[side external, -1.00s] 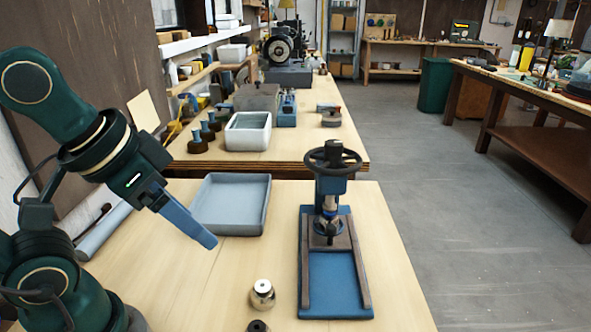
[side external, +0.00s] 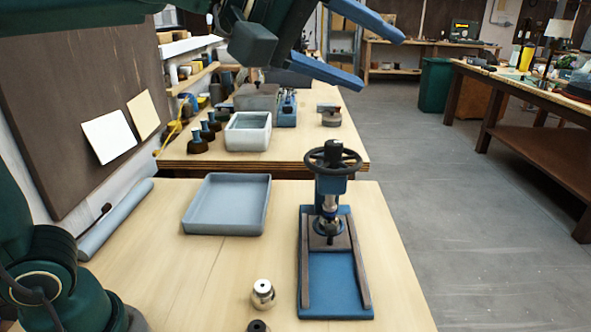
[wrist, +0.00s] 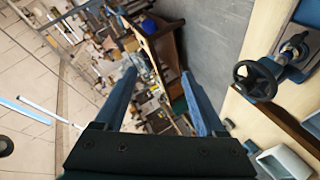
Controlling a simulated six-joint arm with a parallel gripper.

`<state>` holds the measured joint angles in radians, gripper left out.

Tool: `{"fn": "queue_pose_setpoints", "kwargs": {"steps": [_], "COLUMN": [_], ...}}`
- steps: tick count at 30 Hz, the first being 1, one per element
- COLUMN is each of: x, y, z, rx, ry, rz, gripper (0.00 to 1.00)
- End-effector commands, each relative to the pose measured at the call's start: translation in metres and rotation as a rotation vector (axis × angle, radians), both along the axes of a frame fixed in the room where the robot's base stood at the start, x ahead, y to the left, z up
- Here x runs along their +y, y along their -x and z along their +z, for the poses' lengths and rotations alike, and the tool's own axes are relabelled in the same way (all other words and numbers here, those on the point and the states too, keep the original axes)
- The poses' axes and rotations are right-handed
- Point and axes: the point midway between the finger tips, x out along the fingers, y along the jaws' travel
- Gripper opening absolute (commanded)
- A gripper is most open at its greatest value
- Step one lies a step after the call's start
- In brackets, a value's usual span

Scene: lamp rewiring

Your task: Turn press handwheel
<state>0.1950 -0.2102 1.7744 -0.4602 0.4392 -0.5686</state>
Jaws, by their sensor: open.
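The press stands upright on the near bench, with a blue base (side external: 338,285) and two dark rails. Its dark spoked handwheel (side external: 332,160) lies flat at the top, around a black knob. The handwheel also shows at the right of the wrist view (wrist: 256,80). My gripper (side external: 383,56) is raised at the top of the side view, above and behind the press. Its two blue fingers are spread apart and empty. In the wrist view the fingers (wrist: 158,72) point away from the handwheel, which lies to their right. Nothing touches the handwheel.
A grey tray (side external: 228,228) sits left of the press. A small metal cylinder (side external: 263,294) and a dark round part (side external: 258,326) stand at the near bench's front. A white bin (side external: 248,131) is on the bench behind. The bench between tray and cylinder is clear.

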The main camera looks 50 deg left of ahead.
Motion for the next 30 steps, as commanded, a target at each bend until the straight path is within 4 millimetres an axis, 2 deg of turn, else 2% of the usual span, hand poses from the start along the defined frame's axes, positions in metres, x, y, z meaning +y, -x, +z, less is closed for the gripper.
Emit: {"fn": "queue_pose_setpoints", "kwargs": {"steps": [1,3,6,8,11,15,20,24,27,30], "x": [-0.01,-0.016,-0.018,-0.015,-0.006,0.014,0.038,0.055,0.062,0.066], "y": [-0.022,-0.05,-0.085,-0.104,-0.131,-0.154,-0.155,-0.133,-0.112,-0.091], "z": [0.012,0.03,0.048,0.053,0.052,0.028,-0.023,-0.074,-0.104,-0.125], "rx": [-0.023,-0.061,-0.104,-0.128,-0.17,-0.255,-0.417,-0.625,-0.779,-0.913], "ry": [0.136,0.338,0.625,0.795,1.068,1.417,1.75,1.945,2.023,2.066], "rz": [0.046,0.124,0.244,0.322,0.458,0.665,0.907,1.084,1.166,1.212], "gripper": [0.72,0.72,0.72,0.72,0.72,0.72,0.72,0.72,0.72,0.72]}}
